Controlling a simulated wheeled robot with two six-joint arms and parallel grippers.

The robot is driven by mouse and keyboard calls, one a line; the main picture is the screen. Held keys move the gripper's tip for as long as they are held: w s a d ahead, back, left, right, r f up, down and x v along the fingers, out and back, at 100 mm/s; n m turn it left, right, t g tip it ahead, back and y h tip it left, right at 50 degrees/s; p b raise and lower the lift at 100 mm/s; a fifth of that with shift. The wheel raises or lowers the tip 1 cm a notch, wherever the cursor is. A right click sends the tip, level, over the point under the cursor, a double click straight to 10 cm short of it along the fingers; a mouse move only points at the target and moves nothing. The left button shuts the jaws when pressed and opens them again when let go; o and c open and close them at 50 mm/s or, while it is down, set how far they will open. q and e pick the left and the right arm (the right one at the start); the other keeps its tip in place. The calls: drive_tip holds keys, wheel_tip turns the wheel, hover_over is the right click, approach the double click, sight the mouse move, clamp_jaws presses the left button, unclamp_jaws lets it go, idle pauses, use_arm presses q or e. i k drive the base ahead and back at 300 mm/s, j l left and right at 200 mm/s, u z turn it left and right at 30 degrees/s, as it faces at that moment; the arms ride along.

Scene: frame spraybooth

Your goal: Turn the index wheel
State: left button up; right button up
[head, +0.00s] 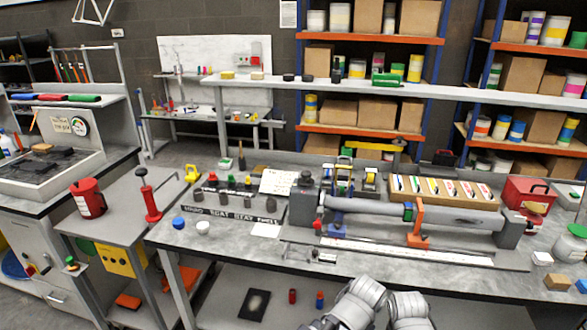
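A long grey tube (455,219) lies level in a fixture on the workbench. A dark grey block (302,207) with a round dark knob (305,179) on top stands at the tube's left end. A small red knob (317,225) sits low beside it. Another dark block (511,230) stands at the tube's right end. I cannot tell which of these round parts is the index wheel. Grey links of my two arms show at the bottom edge, below the bench front. Neither gripper shows.
An orange clamp (417,222) and a blue support (337,229) stand along the tube. A wooden tray of cards (440,190) is behind it, with a red box (528,196) to the right. A flat scale (410,252) lies in front. Small blocks (557,282) sit at the front right.

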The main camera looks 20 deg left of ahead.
sight(306, 181)
drive_tip(key=j+u, duration=0.1)
drive_tip(key=j, duration=0.3)
drive_tip(key=i+j, duration=0.15)
drive_tip(key=j, duration=0.2)
drive_tip(key=j+u, duration=0.15)
drive_tip(key=j, duration=0.2)
drive_tip(key=i+j+u, duration=0.1)
drive_tip(key=j, duration=0.25)
drive_tip(key=i, duration=0.05)
